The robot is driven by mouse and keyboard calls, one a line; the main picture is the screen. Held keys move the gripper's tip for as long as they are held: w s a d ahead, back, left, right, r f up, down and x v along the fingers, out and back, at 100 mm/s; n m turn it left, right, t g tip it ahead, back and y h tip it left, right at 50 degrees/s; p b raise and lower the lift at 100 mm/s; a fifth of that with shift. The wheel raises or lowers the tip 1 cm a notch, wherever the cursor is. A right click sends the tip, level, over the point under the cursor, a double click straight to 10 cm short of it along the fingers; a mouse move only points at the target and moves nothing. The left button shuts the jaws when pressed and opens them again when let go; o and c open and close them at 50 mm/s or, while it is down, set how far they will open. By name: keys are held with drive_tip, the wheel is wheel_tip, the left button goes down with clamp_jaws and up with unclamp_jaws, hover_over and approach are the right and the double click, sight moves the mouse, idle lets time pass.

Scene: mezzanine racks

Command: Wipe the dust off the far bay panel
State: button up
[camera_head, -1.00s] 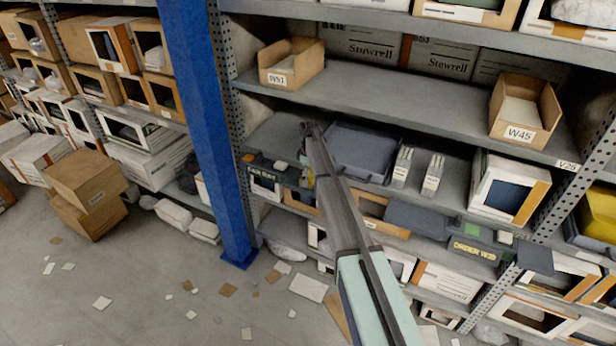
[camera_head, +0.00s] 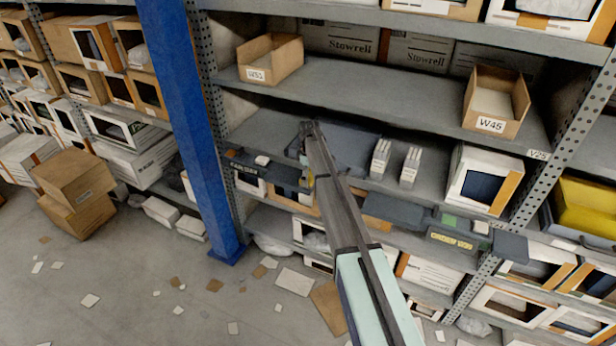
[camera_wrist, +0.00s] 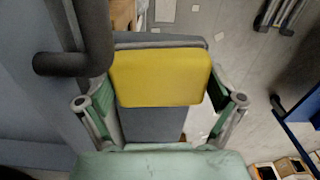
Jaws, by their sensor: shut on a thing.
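My gripper (camera_wrist: 162,108) shows in the wrist view with its two fingers shut on a yellow pad (camera_wrist: 160,78), over a grey-blue surface. In the head view my arm reaches up to the middle shelf, in front of a dark blue-grey case (camera_head: 350,148); the gripper is mostly hidden there. A dark panel with pale lettering, too small to read surely, lies at the left front of this shelf (camera_head: 242,162). A second dark panel with a green square and an order label (camera_head: 452,240) is at the right front. I cannot tell dust on either.
A blue post (camera_head: 185,120) stands left of the bay. Open bins W51 (camera_head: 270,62) and W45 (camera_head: 495,105) sit on the shelf above. Two upright grey-white items (camera_head: 395,163) stand right of the case. Stacked cartons (camera_head: 75,190) and scattered paper scraps are on the floor.

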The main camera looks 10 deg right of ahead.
drive_tip(key=shift+r+p, duration=1.25)
drive_tip(key=shift+r, duration=2.85)
